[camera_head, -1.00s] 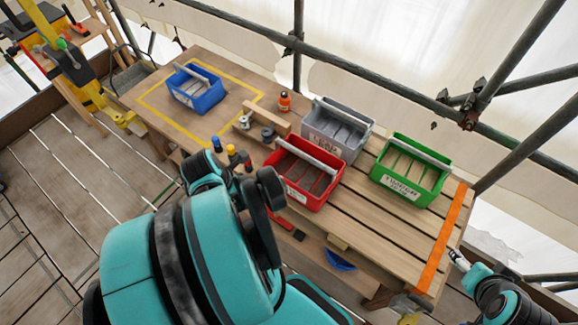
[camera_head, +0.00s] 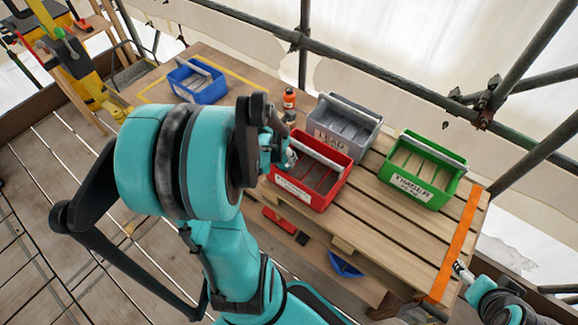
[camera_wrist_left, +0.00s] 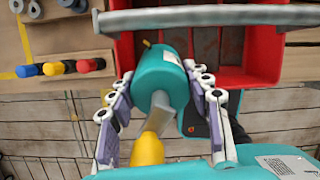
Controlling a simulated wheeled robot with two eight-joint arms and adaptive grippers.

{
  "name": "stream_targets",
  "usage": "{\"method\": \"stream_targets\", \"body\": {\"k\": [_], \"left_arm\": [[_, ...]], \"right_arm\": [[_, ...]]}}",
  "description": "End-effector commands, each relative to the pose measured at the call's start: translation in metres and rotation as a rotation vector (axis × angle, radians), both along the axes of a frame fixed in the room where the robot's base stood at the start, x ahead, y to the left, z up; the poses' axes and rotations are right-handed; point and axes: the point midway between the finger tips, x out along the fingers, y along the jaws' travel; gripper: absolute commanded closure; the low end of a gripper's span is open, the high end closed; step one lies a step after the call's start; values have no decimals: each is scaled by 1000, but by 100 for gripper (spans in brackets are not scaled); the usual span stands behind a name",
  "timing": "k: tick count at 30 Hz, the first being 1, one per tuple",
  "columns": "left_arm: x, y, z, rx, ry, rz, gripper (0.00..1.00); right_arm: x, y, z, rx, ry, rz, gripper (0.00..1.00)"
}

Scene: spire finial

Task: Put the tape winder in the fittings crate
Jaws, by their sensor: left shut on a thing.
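My left gripper (camera_wrist_left: 168,112) is shut on a teal cylinder with a grey metal arm and a yellow knob, which I take to be the tape winder (camera_wrist_left: 158,78). It is held up beside the near-left side of the red crate (camera_wrist_left: 272,50). In the head view my wrist hides most of this gripper (camera_head: 288,158) and the winder. The red crate (camera_head: 303,192) has a grey handle and a label too small to read. The grey (camera_head: 348,125), green (camera_head: 420,170) and blue (camera_head: 200,88) crates show no readable "fittings" label. My right gripper (camera_head: 462,268) is low at the right; its jaws are unclear.
The wooden bench (camera_head: 375,225) has clear slats in front of the green crate and an orange strip (camera_head: 455,245) at its right end. An orange bottle (camera_head: 289,98) stands behind my left wrist. Red, blue and yellow-capped items (camera_wrist_left: 60,68) lie left of the crate.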

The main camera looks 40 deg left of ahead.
Motion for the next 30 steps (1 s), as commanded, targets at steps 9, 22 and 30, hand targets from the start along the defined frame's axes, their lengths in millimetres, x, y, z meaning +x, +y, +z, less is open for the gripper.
{"method": "stream_targets", "body": {"k": [9,22,30], "left_arm": [[12,1,-41,0,0,-1,84],[39,4,-48,-33,306,-3,84],[36,4,-66,-33,300,1,84]], "right_arm": [[0,0,-36,0,0,0,29],[0,0,-35,0,0,0,29],[0,0,-48,0,0,0,29]]}}
